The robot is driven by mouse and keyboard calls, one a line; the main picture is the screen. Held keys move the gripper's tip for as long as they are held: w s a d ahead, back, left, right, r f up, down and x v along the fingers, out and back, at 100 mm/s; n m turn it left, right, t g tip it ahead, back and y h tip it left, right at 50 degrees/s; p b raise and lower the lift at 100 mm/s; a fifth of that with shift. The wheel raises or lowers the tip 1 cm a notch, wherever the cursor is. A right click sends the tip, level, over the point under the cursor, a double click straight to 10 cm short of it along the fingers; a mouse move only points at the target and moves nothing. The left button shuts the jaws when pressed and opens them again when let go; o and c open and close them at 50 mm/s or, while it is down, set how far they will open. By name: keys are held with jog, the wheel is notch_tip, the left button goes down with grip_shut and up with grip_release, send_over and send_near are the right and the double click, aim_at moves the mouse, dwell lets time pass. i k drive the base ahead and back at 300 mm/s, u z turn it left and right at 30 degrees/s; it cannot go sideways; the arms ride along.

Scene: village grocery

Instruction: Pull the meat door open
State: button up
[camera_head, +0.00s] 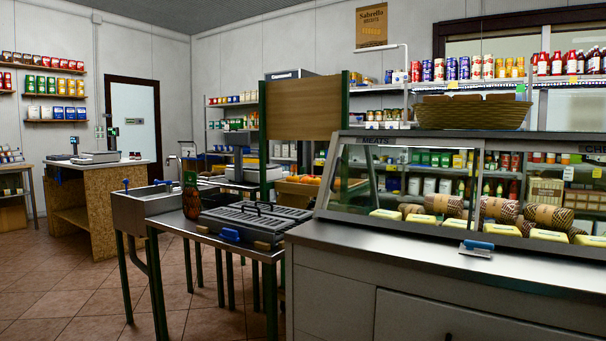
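The display case on the right has a "MEATS" label (378,141) on its top rail. Below the label is a framed glass panel (400,178), which I take to be the meat door. It looks shut, though the clear glass makes this hard to tell. No distinct handle shows on it. Wrapped rolls of meat (444,205) and yellow blocks (386,214) lie behind the glass. My gripper is not in this view.
A grey counter (420,252) runs in front of the case, with a blue-handled metal tool (477,248) on it. A wicker basket (472,113) sits on top. Tiled floor (60,290) is clear at far left.

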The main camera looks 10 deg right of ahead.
aim_at(452, 142)
jog(key=z, duration=0.25)
jog(key=i, duration=0.65)
jog(key=z, duration=0.5)
